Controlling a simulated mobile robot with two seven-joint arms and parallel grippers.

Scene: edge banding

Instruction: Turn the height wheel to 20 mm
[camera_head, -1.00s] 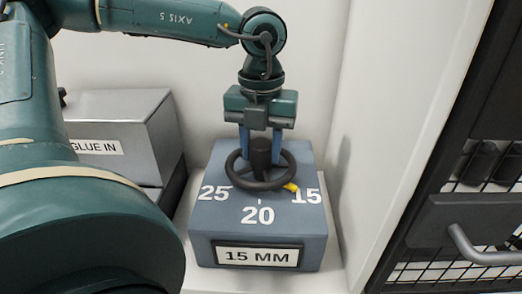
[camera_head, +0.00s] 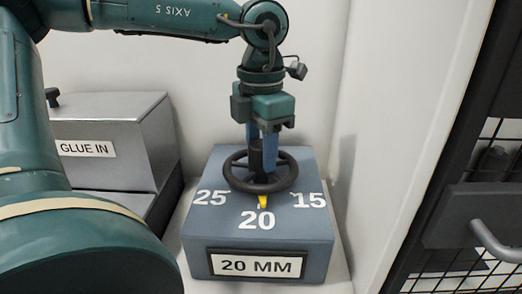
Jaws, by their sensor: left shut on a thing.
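The black height wheel (camera_head: 236,182) lies on top of a blue-grey box (camera_head: 300,237) marked 25, 20 and 15. Its yellow pointer (camera_head: 264,203) points at the 20. The display (camera_head: 256,265) on the box's front reads 20 MM. My left gripper (camera_head: 264,158) comes down from above, with its blue fingers shut on the wheel's central hub. The hub partly hides the fingers. My right gripper is not in view.
A grey metal box (camera_head: 130,130) labelled GLUE IN stands to the left. A white wall panel (camera_head: 390,130) stands close on the right, with a black mesh frame and a grey handle (camera_head: 492,240) beyond it.

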